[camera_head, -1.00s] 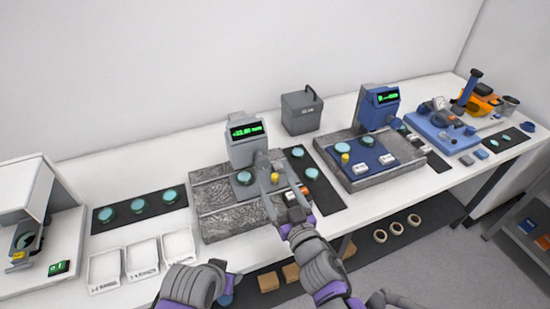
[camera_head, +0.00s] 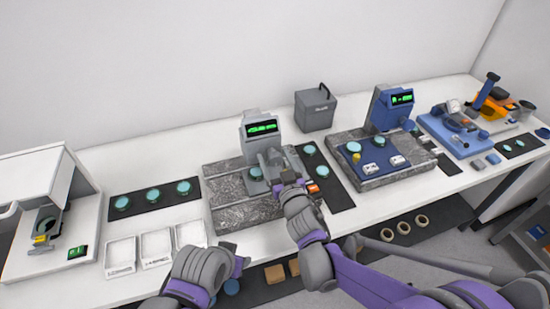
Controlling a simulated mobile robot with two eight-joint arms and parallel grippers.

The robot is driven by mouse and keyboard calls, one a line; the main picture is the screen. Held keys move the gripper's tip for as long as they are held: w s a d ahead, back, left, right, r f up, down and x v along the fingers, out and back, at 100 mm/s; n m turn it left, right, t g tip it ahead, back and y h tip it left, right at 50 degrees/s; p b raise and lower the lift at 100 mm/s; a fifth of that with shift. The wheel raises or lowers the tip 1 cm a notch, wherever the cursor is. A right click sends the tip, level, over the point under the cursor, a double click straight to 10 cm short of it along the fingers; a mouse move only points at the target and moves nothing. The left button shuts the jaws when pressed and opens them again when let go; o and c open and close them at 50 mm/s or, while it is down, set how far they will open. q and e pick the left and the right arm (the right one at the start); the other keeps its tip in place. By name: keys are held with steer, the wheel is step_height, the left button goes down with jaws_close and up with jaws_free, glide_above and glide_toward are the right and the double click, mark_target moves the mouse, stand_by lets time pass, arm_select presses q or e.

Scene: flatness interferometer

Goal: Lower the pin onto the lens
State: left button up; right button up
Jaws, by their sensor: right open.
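The grey gauge (camera_head: 261,132) with a green display stands on a grey granite-like plate (camera_head: 228,185). A teal lens (camera_head: 255,172) sits on that plate below the gauge head, just left of my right gripper. My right gripper (camera_head: 273,168) is open at the gauge's front, close to the measuring area; its fingers hide the pin, so contact cannot be told. My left gripper (camera_head: 238,258) is low in front of the table edge, apart from the gauge; its fingers are too small and turned away to read.
A second, blue gauge (camera_head: 391,108) stands on its own plate to the right. Dark mats (camera_head: 145,200) with teal discs lie on both sides of the grey plate. White trays (camera_head: 157,249) stand at the front left, and a grey box (camera_head: 315,107) stands behind.

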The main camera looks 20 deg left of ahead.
jaws_close()
stand_by(0.3)
steer(key=shift+n, duration=0.3)
steer(key=n+b, duration=0.1)
steer(key=n, duration=0.2)
steer(key=shift+n, duration=0.4)
steer(key=n, duration=1)
steer(key=shift+n, duration=0.4)
steer(key=n+p, duration=0.1)
steer(key=n, duration=0.4)
steer(key=shift+n+p, duration=0.3)
